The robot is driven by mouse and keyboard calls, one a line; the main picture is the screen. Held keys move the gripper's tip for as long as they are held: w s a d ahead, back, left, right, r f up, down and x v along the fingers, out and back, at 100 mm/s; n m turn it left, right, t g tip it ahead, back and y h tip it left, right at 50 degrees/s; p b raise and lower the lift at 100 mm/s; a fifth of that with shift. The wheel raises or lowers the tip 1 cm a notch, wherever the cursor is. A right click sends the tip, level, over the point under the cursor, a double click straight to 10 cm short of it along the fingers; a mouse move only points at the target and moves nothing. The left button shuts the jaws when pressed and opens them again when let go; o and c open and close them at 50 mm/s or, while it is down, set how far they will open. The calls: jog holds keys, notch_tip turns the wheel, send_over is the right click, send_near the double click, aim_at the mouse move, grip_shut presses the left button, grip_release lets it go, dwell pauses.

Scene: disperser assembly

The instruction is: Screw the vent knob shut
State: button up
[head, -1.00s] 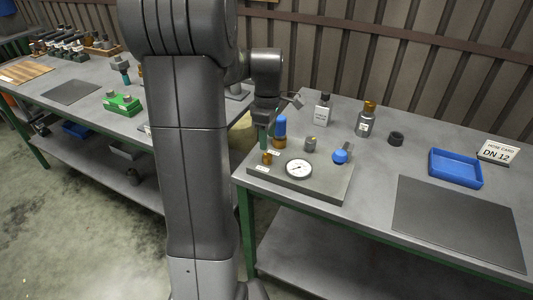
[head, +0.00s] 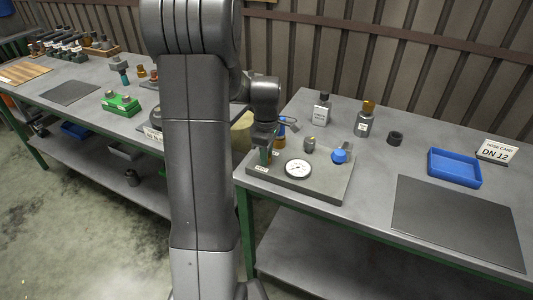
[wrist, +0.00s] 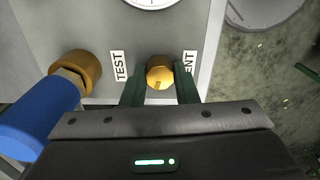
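The vent knob (wrist: 160,76) is a small round brass knob. In the wrist view it lies between the two green fingers of my gripper (wrist: 161,82), beside a label partly covered by the right finger, with "ENT" readable. The fingers stand close on both sides of the knob; I cannot tell whether they press on it. In the head view my gripper (head: 266,156) is low over the front left of the grey plate (head: 315,190) and hides the knob.
A blue-handled brass fitting (wrist: 40,118) stands close left of my gripper in the wrist view, near the "TEST" label. A round gauge (head: 298,168), a grey fitting (head: 310,144) and a blue knob (head: 340,156) stand on the plate. Bottles (head: 320,110) stand behind.

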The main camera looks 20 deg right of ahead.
jog(key=shift+m, duration=0.4)
jog(key=shift+c, duration=0.3)
jog(key=m, duration=0.3)
jog(key=shift+m, duration=0.4)
jog(key=m, duration=0.5)
jog(key=shift+m+p, duration=0.3)
jog(key=shift+p, duration=0.1)
jog(key=m, duration=1)
jog(key=shift+m, duration=0.3)
jog(key=o, duration=1)
